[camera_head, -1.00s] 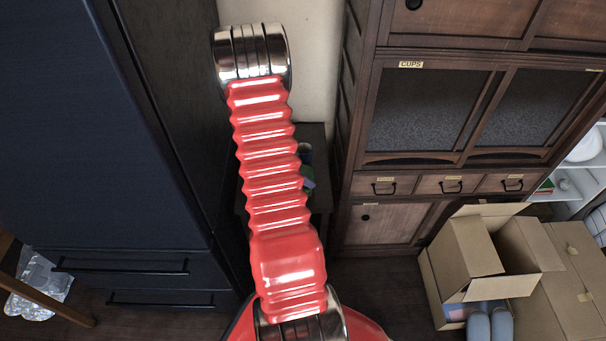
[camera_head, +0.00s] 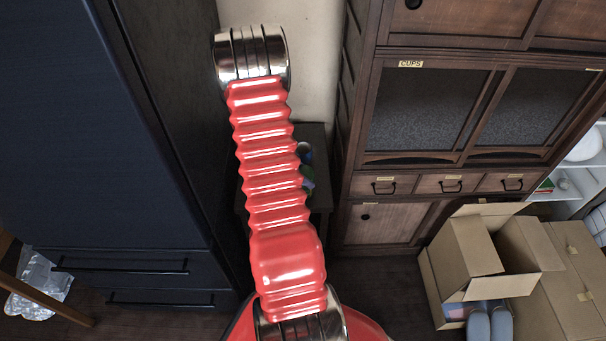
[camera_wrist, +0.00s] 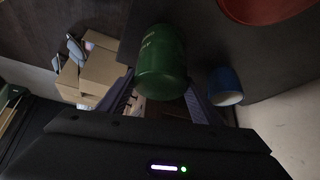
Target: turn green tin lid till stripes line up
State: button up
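The green tin (camera_wrist: 162,62) shows in the wrist view, just ahead of my gripper, with faint pale lettering on its side. My gripper (camera_wrist: 160,82) has one finger on each side of the tin's near end. The fingers look spread, with a thin gap at the left side; touch at the right is unclear. I cannot make out the stripes or the lid's seam. In the head view my red arm covers most of the spot, and only a bit of green (camera_head: 308,175) shows beside it.
A blue cup (camera_wrist: 225,86) stands close to the right finger. A red round thing (camera_wrist: 262,8) lies at the top right of the wrist view. In the head view a dark cabinet (camera_head: 400,210) stands to the right, with open cardboard boxes (camera_head: 470,255) on the floor.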

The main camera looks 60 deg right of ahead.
jog(key=o, duration=0.5)
jog(key=shift+o, duration=0.2)
jog(key=v, duration=1.3)
jog(key=shift+r, duration=0.3)
jog(key=shift+a, duration=0.1)
dwell(0.4)
